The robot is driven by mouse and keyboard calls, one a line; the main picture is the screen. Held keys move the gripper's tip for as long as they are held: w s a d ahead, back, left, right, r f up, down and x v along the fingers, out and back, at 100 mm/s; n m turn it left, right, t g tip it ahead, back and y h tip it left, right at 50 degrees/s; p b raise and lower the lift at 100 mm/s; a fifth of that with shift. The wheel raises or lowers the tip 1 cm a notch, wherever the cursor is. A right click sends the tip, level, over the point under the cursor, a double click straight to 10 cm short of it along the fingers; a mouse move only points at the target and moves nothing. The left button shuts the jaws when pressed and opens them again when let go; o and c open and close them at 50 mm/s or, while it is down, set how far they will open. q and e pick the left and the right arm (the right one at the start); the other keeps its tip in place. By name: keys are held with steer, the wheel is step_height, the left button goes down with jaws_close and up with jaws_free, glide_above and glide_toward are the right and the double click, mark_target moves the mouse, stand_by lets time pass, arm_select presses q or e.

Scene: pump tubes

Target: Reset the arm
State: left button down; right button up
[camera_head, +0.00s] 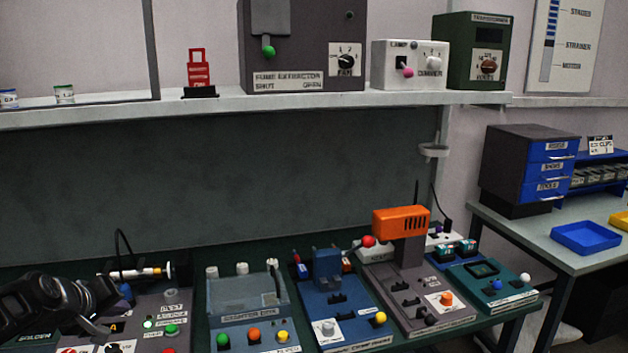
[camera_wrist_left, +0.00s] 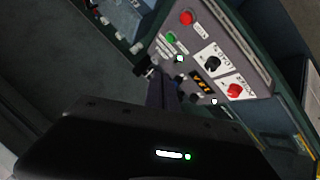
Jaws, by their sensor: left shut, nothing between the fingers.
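My left gripper (camera_head: 97,329) is at the lower left of the head view, shut and empty, in front of the soldering station (camera_head: 180,302). In the left wrist view the gripper's dark fingers (camera_wrist_left: 163,92) show against the station's panel (camera_wrist_left: 228,62), with its lit orange display, red and green buttons and knobs. I cannot tell whether the fingers touch the panel. A soldering iron (camera_head: 137,273) with a white and orange handle lies across the back of the station. My right gripper is not in view.
To the right on the bench stand a blue-grey box with white knobs (camera_head: 240,302), a blue device (camera_head: 335,302) and an orange-headed machine (camera_head: 401,222). A shelf (camera_head: 215,111) with control boxes runs above. A side table at the right holds a blue tray (camera_head: 586,238).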

arm_select(q)
steer(key=s+d+f+m+g+h+b, duration=0.1)
steer(key=d+f, duration=0.4)
steer(key=f, duration=0.5)
steer(key=s+d+f+m+b, duration=0.1)
steer(key=d+f, duration=0.4)
steer(key=f, duration=0.5)
steer(key=d+f+m+g+h+b, duration=0.1)
steer(key=d+f, duration=0.5)
steer(key=f, duration=0.3)
steer(key=s+d+f+m+g+h+b, duration=0.1)
steer(key=s+d+f+m+g+b, duration=0.1)
steer(key=s+d+f, duration=0.8)
steer(key=s+d+f+m+g+h+b, duration=0.1)
steer(key=s+d+f+g, duration=0.4)
steer(key=s+d+f, duration=0.5)
steer(key=s+f+m+b, duration=0.1)
steer(key=s+f, duration=0.1)
steer(key=s, duration=0.3)
steer(key=shift+s+d+h, duration=0.2)
steer(key=shift+d+h, duration=0.05)
steer(key=shift+h, duration=0.15)
steer(key=shift+a, duration=0.1)
